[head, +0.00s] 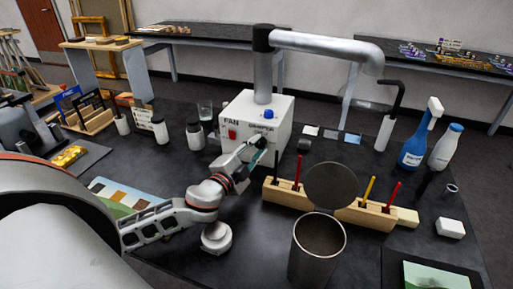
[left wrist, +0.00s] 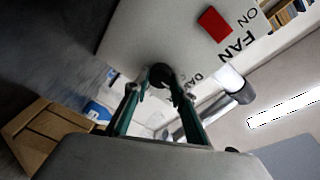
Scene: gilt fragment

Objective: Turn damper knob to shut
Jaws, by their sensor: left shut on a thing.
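The white fan box (head: 250,110) stands on the black bench, with a red switch (head: 232,134) beside the word FAN and a damper label on its front. The dark round damper knob (left wrist: 160,73) shows in the left wrist view between the two green-edged fingers of my left gripper (left wrist: 158,82). The fingers are closed on the knob's sides. In the head view my left gripper (head: 256,146) is against the front of the box and hides the knob. The knob's pointer and its setting cannot be made out. My right gripper is not in view.
A silver duct (head: 325,46) rises from the box and bends right. Jars (head: 195,133) stand left of it. A wooden brush rack (head: 285,194), a metal cup (head: 316,250) and a dark disc (head: 330,185) are at the right.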

